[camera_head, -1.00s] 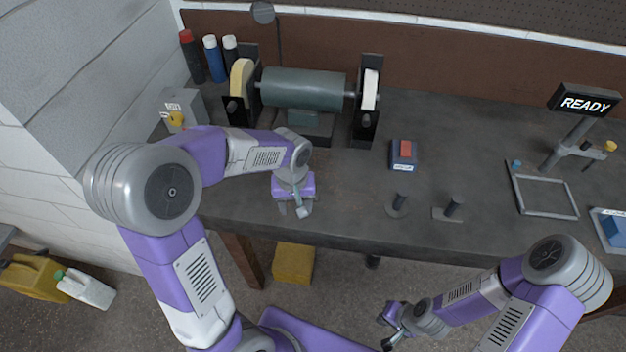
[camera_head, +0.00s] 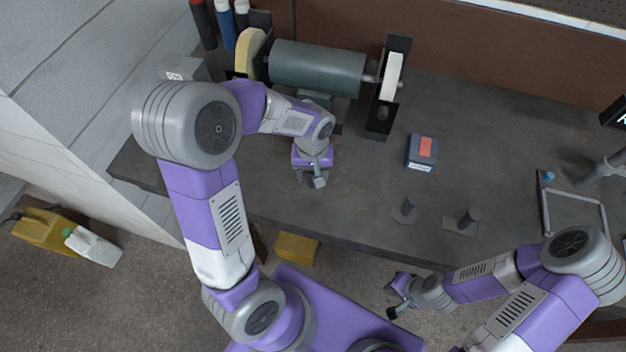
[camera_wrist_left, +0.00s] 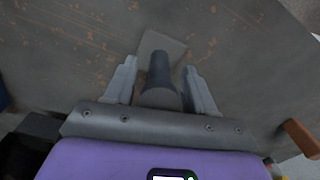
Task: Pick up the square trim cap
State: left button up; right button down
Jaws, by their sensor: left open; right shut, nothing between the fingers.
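The square trim cap (camera_head: 465,220) looks like a dark square plate with a short upright post; it rests on the bench right of centre. A similar piece with a round base (camera_head: 407,209) stands just left of it. My left gripper (camera_head: 312,181) is open and empty over the bench, pointing down, well left of both pieces. In the left wrist view the square plate (camera_wrist_left: 172,45) with its post shows beyond the open fingers, and the round piece (camera_wrist_left: 160,97) appears nearer, partly hidden by the gripper body. My right gripper (camera_head: 396,300) is shut and empty, below the bench's front edge.
A bench grinder (camera_head: 318,68) stands behind my left gripper. A small box with a red top (camera_head: 422,152) sits behind the two posts. A grey square frame (camera_head: 575,205) lies to the right. The bench (camera_head: 360,190) is clear between my left gripper and the round piece.

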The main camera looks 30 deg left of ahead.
pick_arm(q)
jog(key=shift+f, duration=0.65)
jog(key=c, duration=1)
